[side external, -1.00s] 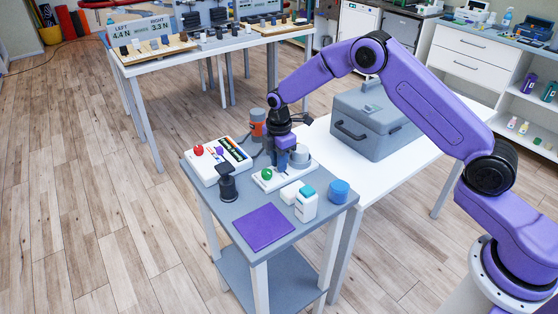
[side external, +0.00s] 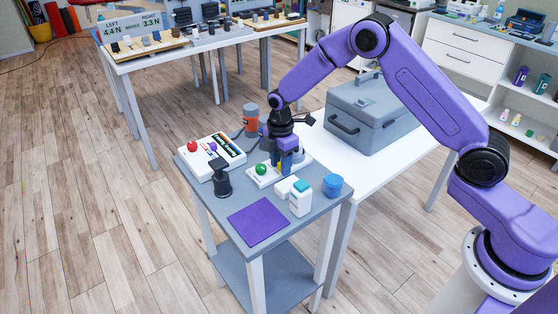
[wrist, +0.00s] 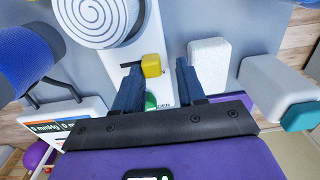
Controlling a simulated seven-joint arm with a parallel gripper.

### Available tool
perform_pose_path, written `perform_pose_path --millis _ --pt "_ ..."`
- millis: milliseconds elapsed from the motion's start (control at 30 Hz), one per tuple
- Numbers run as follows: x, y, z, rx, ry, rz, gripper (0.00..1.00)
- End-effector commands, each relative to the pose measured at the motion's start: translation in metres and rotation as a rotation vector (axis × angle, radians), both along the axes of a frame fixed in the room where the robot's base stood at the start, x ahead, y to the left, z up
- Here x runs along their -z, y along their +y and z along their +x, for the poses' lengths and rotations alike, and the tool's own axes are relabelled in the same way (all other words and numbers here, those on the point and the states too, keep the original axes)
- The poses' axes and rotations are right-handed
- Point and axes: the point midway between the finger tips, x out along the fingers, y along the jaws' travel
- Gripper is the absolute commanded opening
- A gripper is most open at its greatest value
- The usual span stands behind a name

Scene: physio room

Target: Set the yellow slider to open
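The yellow slider (wrist: 151,65) is a small knob at one end of a short dark slot in a white panel (wrist: 118,57), seen in the wrist view. My gripper (wrist: 157,72) is open, with its two dark blue fingers on either side of the slider. A gap shows between the slider and the right finger; the left finger is close, and I cannot tell whether it touches. Lettering beside the green knob (wrist: 150,101) is partly hidden by my fingers. In the side view my gripper (side external: 287,162) points down over the panel (side external: 262,181).
White blocks (wrist: 207,62) with a teal-capped bottle (side external: 300,201), a blue cup (side external: 333,185), a black-handled device (side external: 221,180) and a red-button box (side external: 208,158) crowd the small table. A purple mat (side external: 257,222) lies clear in front.

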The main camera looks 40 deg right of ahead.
Motion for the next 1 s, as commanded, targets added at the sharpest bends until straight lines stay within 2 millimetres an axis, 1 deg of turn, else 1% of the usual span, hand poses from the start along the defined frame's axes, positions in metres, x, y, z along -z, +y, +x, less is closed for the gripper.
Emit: perform_pose_path --millis 300,367,467,567,1000 --pt "-0.001 0.0 0.002 -0.001 -0.007 0.001 0.47" --pt "-0.003 0.0 0.003 -0.001 -0.008 0.002 0.47" --pt "-0.012 0.0 0.003 0.0 -0.009 0.002 0.47" --pt "-0.028 0.0 0.003 0.0 -0.011 0.002 0.47" --pt "-0.121 0.001 0.003 -0.002 -0.011 0.003 0.47"
